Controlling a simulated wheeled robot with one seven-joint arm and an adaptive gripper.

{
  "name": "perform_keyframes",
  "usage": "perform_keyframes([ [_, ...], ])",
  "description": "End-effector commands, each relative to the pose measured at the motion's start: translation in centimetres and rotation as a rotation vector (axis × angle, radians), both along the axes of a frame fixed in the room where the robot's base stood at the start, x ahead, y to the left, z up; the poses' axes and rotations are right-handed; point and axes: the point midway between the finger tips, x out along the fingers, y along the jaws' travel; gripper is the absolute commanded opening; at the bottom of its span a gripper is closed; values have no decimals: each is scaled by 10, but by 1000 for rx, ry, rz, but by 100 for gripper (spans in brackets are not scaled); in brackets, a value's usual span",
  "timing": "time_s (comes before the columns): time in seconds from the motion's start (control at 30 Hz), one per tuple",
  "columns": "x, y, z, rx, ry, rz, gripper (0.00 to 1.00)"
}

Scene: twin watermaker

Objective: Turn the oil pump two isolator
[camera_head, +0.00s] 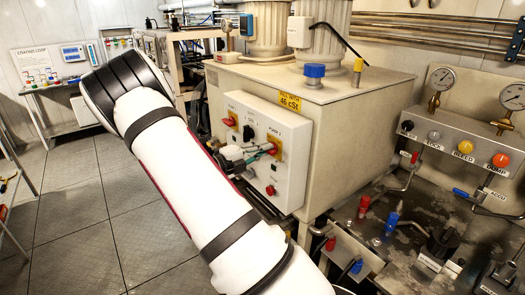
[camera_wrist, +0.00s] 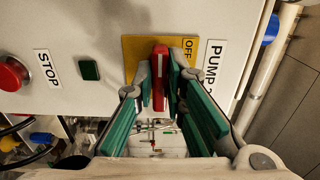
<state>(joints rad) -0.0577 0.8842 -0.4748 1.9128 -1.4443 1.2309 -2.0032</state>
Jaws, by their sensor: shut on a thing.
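The pump two isolator is a red handle (camera_wrist: 160,72) on a yellow plate (camera_wrist: 132,46), on the front of a white control box (camera_head: 296,160). An OFF mark shows on the plate and a PUMP label (camera_wrist: 213,62) sits beside it. In the head view the yellow plate (camera_head: 277,142) is partly hidden by my gripper (camera_head: 268,150). In the wrist view the green-padded fingers of my gripper (camera_wrist: 161,82) are shut on the red handle, one on each side. The handle's long side runs up and down in that view.
A red STOP button (camera_wrist: 11,74) and a green button (camera_wrist: 89,70) are near the handle. A tank (camera_head: 362,125) stands behind; a valve panel (camera_head: 455,140) is at right. Open floor (camera_head: 85,210) lies left.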

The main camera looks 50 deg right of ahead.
Motion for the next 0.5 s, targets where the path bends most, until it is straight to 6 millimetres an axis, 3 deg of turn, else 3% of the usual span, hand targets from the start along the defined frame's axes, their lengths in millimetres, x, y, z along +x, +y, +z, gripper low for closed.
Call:
perform_keyframes([
  [0.33,0,1,-1,4,6,1,0],
  [0.37,0,1,-2,4,6,1,18],
  [0.4,0,1,-1,4,6,1,28],
  [0.5,0,1,-1,3,5,1,32],
])
